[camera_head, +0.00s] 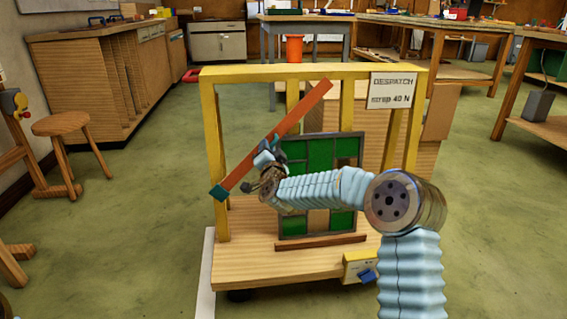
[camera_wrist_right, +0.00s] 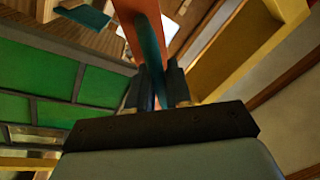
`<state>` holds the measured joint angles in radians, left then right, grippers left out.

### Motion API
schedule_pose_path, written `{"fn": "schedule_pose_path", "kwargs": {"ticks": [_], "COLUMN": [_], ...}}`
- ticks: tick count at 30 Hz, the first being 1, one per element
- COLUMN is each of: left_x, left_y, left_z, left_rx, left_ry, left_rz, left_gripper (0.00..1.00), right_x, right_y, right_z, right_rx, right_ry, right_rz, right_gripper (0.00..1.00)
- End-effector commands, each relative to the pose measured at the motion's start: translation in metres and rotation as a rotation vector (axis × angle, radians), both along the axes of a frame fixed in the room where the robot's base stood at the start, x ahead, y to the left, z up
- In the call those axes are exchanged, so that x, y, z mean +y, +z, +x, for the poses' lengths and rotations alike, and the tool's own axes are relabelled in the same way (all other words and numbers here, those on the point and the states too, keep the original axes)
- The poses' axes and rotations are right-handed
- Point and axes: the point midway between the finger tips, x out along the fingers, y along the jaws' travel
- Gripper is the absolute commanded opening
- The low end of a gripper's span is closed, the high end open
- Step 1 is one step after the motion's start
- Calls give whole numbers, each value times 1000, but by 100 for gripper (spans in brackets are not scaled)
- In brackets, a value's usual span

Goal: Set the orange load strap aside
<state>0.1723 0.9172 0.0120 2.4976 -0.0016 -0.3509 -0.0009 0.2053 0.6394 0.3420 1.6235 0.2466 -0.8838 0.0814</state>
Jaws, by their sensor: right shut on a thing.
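The orange load strap (camera_head: 300,113) is a long flat bar slanting from lower left to upper right, with a teal end (camera_head: 219,193) at the lower left. My right gripper (camera_head: 264,160) is at its lower middle, in front of the panel's left edge. In the right wrist view, the right gripper (camera_wrist_right: 156,88) is shut on a teal grip piece (camera_wrist_right: 150,45) of the strap, whose orange part (camera_wrist_right: 128,18) shows behind. The leaded panel (camera_head: 322,153), with green panes, stands upright behind my arm. My left gripper is not in view.
The panel stands on a wooden trolley (camera_head: 290,264) with a yellow frame (camera_head: 215,125) and a despatch sign (camera_head: 393,90). A wooden bar (camera_head: 320,243) lies before the panel. A stool (camera_head: 62,124) stands left. Open green floor lies around the trolley.

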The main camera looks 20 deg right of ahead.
Motion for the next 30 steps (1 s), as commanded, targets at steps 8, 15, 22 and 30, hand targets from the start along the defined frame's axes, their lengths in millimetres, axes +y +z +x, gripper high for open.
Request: {"fn": "schedule_pose_path", "kwargs": {"ticks": [8,15,22,30], "left_x": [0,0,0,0], "left_y": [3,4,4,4], "left_z": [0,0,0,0], "left_rx": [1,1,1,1], "left_ry": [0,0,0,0], "left_rz": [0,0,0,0], "left_gripper": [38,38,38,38], "right_x": [22,28,28,27], "right_y": [27,36,38,38], "right_z": [9,12,12,12], "right_rx": [-32,-43,-44,-45], "right_ry": [-15,-23,-25,-25], "right_rz": [129,174,180,179], "right_gripper": [0,0,0,24]}}
